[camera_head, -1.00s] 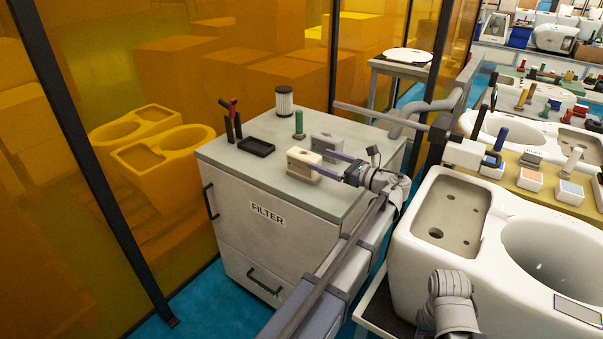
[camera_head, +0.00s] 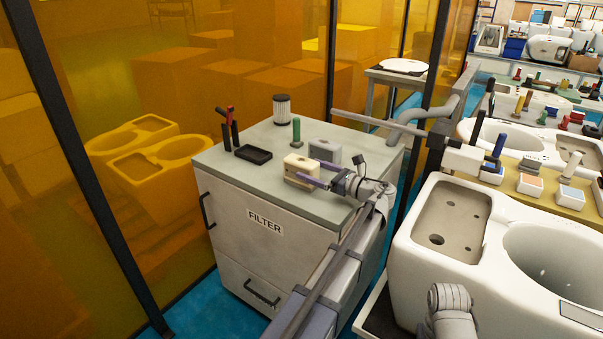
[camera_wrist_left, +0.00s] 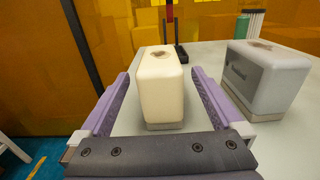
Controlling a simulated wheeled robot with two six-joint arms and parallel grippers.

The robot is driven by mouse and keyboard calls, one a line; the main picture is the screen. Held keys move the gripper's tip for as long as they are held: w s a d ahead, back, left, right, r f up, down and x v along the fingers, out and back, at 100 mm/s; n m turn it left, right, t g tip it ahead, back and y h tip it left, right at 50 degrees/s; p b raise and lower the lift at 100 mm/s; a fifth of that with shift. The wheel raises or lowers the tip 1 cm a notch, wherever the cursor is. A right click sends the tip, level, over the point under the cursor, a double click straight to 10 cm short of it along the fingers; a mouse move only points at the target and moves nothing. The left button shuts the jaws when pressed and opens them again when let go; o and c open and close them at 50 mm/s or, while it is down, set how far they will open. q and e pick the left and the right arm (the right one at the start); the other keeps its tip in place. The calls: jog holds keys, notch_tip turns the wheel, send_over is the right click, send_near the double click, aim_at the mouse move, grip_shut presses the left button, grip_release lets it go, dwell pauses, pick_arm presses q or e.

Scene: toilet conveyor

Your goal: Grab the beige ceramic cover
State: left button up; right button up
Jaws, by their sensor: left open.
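The beige ceramic cover (camera_head: 300,167) is a small rounded block with a dark spot on top. It stands upright near the front edge of the grey-green top of the FILTER cabinet. My left gripper (camera_head: 304,172) is open, with its purple fingers reaching along the cover's sides. In the left wrist view the cover (camera_wrist_left: 160,90) stands between the two spread fingers (camera_wrist_left: 160,76), with a visible gap on the right. My right gripper is out of view.
A grey block (camera_head: 324,150) stands close to the right of the cover. A white toilet body (camera_head: 415,245) stands at right.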

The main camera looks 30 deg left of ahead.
aim_at(301, 166)
pick_arm(q)
jog(key=a, duration=0.4)
jog(key=shift+w+a, duration=0.2)
jog(key=shift+a, duration=0.1)
grip_shut()
dwell(0.5)
